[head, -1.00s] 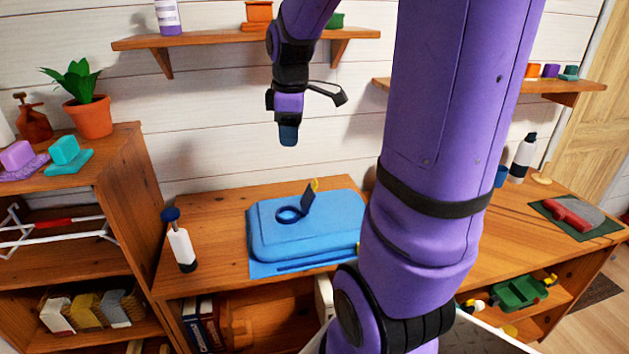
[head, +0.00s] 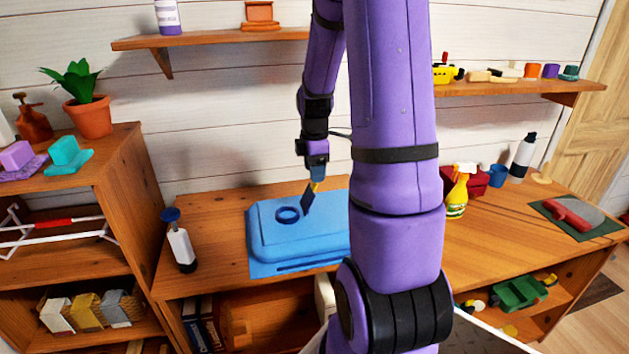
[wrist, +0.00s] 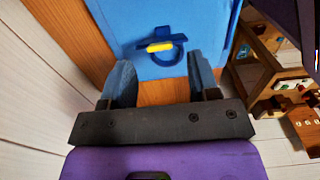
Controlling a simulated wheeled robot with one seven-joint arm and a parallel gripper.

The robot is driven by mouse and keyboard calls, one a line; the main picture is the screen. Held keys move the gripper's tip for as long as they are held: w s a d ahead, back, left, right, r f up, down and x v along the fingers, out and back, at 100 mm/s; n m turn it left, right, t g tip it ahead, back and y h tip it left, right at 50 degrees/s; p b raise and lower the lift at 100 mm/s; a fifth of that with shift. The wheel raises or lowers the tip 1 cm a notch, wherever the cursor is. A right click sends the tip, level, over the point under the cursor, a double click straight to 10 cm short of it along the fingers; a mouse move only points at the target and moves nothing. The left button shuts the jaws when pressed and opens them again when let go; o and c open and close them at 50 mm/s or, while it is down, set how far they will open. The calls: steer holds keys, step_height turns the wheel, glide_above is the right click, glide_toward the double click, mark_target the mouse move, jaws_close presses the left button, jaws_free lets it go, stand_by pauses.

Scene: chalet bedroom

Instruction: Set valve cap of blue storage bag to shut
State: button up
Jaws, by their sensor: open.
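The blue storage bag (head: 275,240) lies flat on the wooden cabinet top. Its round valve ring (head: 287,215) is on the upper face. The dark blue valve cap (head: 308,199) stands raised at the ring's right side, tilted open, with a yellow tab at its top. In the wrist view the yellow tab (wrist: 160,47) lies across the cap and the ring shows behind it. My gripper (head: 317,174) is just above the cap in the head view. In the wrist view its two blue fingers (wrist: 160,85) are wide apart and empty, with the cap ahead between them.
A white bottle with a dark top (head: 181,245) stands left of the bag. A yellow spray bottle (head: 458,192) and a red box (head: 487,180) stand to the right. A wall shelf (head: 215,38) is above. My arm hides the bag's right end.

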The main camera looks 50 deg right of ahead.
mark_target(309, 195)
steer(key=shift+f, duration=1.85)
steer(key=shift+c, duration=0.4)
jaws_close()
